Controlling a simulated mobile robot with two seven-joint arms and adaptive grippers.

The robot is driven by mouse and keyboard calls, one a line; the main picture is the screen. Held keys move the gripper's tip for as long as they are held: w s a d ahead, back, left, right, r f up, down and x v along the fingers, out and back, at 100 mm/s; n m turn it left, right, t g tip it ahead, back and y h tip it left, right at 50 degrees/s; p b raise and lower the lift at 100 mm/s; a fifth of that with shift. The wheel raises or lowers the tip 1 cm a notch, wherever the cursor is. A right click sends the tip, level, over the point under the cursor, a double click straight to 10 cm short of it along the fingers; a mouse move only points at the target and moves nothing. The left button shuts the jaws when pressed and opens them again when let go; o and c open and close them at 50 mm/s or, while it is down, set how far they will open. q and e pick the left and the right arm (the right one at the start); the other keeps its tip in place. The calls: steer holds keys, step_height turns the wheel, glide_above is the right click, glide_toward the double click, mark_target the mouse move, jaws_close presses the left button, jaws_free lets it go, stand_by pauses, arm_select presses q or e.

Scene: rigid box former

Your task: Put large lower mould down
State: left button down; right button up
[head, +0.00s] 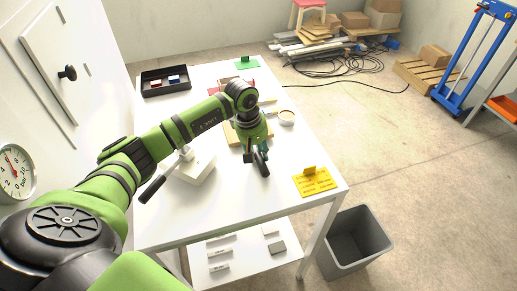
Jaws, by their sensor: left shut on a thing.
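My left arm reaches from the left over the white table. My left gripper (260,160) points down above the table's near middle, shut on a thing. The gripper hides most of that thing. Only a small dark green part shows by the fingers, and I take it to be the large lower mould. I cannot tell whether it touches the table. A tan wooden piece (232,136) lies just behind the gripper, partly covered by the arm. My right gripper is not in view.
A grey bin (370,262) stands at front right.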

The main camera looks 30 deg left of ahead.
arm_select(q)
steer(key=c, duration=0.9)
jaws_free()
steer(key=shift+d, duration=0.1)
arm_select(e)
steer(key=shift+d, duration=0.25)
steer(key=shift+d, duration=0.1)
arm_select(q)
step_height(320, 180, up, 12)
steer(key=s+a+b, duration=0.1)
steer(key=s+b, duration=0.1)
steer(key=b, duration=0.2)
steer(key=shift+a, duration=0.25)
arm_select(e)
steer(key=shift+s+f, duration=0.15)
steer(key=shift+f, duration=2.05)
arm_select(q)
steer(key=shift+d+f, duration=0.1)
